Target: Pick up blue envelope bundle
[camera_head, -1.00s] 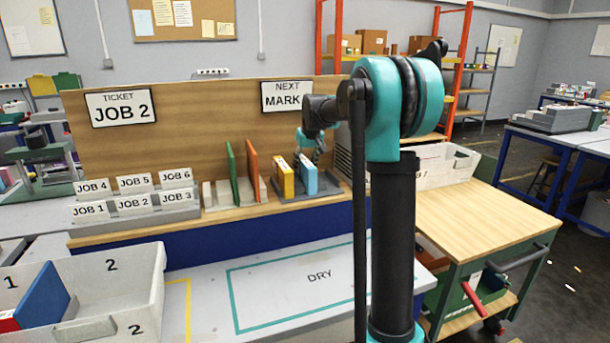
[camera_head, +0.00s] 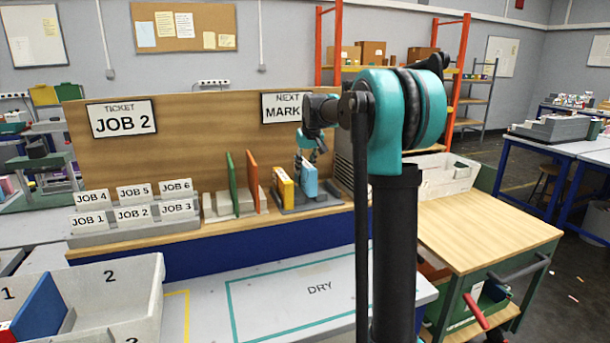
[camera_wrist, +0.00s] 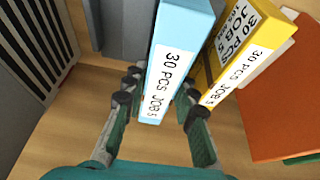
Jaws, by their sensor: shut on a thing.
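The blue envelope bundle (camera_head: 309,179) is a light blue upright block in the grey rack on the shelf, right of the yellow bundle (camera_head: 284,187). In the wrist view the blue bundle (camera_wrist: 172,70) has a white label reading "30 PCS JOB 5". My gripper (camera_wrist: 155,98) is shut on its near end, one finger on each side. The yellow bundle (camera_wrist: 238,58) stands close on the right in that view, also labelled "30 PCS JOB 5".
Green (camera_head: 233,184) and orange (camera_head: 252,182) boards stand upright left of the bundles. A grey vented box (camera_wrist: 35,60) is left of the blue bundle in the wrist view. Job slots (camera_head: 133,207) sit further left. The DRY area (camera_head: 290,290) of the bench is clear.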

